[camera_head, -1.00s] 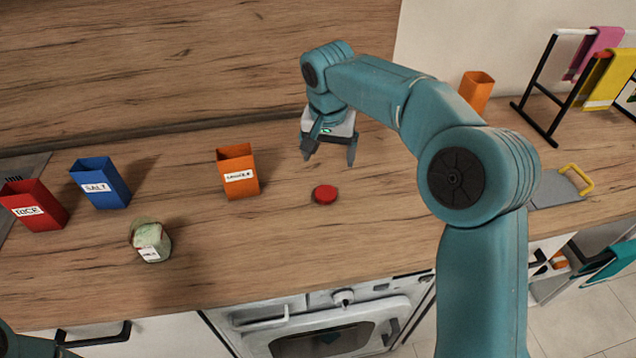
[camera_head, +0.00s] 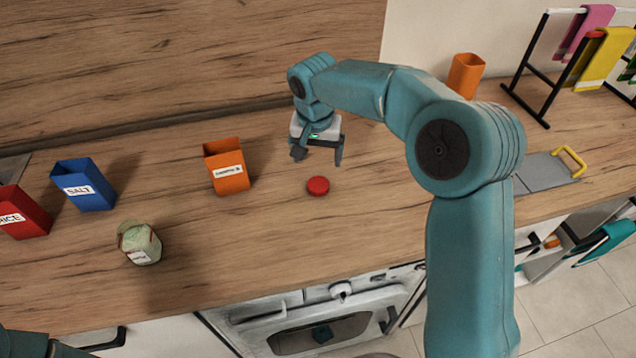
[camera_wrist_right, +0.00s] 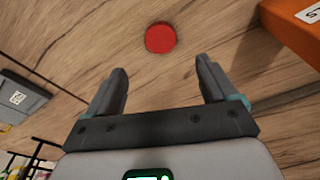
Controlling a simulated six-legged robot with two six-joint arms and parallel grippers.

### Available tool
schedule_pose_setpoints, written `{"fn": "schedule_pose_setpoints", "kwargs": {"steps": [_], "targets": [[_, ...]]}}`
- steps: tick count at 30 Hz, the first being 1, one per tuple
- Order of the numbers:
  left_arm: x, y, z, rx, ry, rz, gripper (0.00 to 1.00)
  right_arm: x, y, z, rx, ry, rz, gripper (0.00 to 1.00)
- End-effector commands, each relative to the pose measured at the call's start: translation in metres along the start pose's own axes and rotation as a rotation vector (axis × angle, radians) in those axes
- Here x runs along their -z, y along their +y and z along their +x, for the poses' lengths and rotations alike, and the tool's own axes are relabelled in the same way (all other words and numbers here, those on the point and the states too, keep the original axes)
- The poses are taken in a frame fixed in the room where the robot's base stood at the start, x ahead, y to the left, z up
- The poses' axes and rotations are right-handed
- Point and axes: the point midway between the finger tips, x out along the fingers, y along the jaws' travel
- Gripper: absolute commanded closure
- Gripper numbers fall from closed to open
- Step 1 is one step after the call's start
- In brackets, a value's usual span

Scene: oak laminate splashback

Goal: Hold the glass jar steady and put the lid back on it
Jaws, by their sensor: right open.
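The glass jar (camera_head: 139,243) with pale green contents and a small white label stands on the wooden counter at left. The round red lid (camera_head: 318,186) lies flat on the counter, right of the jar. It also shows in the right wrist view (camera_wrist_right: 160,38), beyond the fingertips. My right gripper (camera_head: 318,158) is open and empty, just behind the lid and apart from it; its two fingers show spread in the right wrist view (camera_wrist_right: 163,78). Part of my left arm shows at the bottom left corner, but its gripper is out of view.
An orange canister (camera_head: 227,168) stands left of the lid. A blue SALT canister (camera_head: 84,185) and a red RICE canister (camera_head: 20,214) stand farther left. A grey board with a yellow handle (camera_head: 571,160) lies at right. The counter between jar and lid is clear.

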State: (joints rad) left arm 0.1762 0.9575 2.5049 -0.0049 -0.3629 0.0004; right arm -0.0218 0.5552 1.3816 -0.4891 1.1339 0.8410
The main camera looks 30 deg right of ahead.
Motion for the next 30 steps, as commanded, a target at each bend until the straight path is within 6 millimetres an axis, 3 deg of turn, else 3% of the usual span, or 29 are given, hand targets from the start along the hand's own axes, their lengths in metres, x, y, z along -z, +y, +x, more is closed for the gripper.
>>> {"fn": "schedule_pose_setpoints", "kwargs": {"steps": [3,9,22,30], "targets": [[0.0,0.001,-0.003,0.0,0.0,0.0,0.0,0.0,0.0,0.026,-0.004,-0.003,0.0,0.14],[0.0,0.002,-0.006,0.0,0.0,0.0,0.0,0.002,-0.002,0.054,-0.001,0.0,0.0,0.14],[0.0,0.003,-0.008,0.0,0.0,0.0,0.0,0.003,-0.002,0.061,-0.001,0.0,0.0,0.14],[0.0,0.008,-0.022,0.0,0.0,0.0,0.0,0.003,-0.001,0.1,-0.001,-0.002,0.0,0.14]]}}
